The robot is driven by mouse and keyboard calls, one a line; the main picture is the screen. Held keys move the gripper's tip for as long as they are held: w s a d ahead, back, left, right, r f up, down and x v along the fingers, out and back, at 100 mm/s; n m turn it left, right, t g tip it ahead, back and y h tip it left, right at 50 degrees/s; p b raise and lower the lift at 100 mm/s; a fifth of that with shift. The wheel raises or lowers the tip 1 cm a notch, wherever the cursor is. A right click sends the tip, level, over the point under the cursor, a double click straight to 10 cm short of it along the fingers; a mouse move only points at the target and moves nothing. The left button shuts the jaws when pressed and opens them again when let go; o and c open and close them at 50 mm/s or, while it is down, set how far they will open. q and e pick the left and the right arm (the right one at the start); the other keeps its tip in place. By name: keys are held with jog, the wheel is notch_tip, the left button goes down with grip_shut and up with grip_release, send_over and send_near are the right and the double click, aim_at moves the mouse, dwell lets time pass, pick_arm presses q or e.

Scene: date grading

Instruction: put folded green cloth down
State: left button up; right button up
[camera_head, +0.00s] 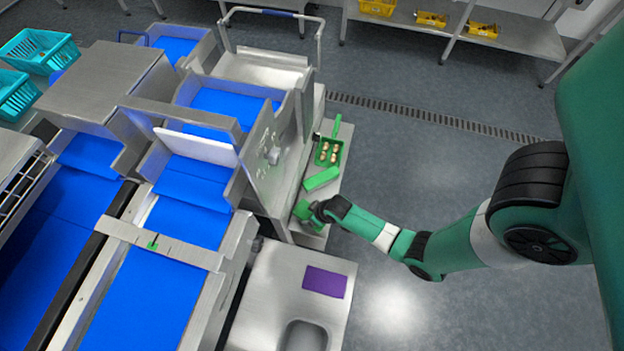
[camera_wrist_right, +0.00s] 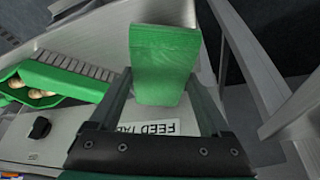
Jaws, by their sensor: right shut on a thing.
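The folded green cloth (camera_wrist_right: 163,60) stands between the two fingers of my right gripper (camera_wrist_right: 163,88) in the right wrist view. The gripper is shut on it. In the head view the green cloth (camera_head: 301,210) shows at the near end of a narrow steel table (camera_head: 333,186), with my right gripper (camera_head: 312,211) at its right side. I cannot tell whether the cloth's lower edge touches the table. My left gripper is not in view.
A green scoop-like tray with dates (camera_head: 329,153) and a green brush (camera_head: 321,178) lie farther along the narrow table. A purple cloth (camera_head: 324,281) lies on a steel surface (camera_head: 270,297) nearer me. A machine with blue belts (camera_head: 188,225) stands left. The floor right is open.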

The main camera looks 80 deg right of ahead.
jog(key=shift+f+b, duration=1.45)
jog(key=shift+f, duration=0.65)
jog(key=shift+f, duration=0.2)
jog(key=o, duration=1.3)
jog(key=shift+c, duration=0.2)
jog(key=p+v, duration=0.9)
jog(key=v, duration=0.2)
jog(key=shift+r, duration=0.4)
jog(key=shift+s+r+p, duration=0.2)
jog(key=shift+r+p, duration=0.1)
jog(key=shift+p, duration=0.05)
jog(key=shift+a, duration=0.1)
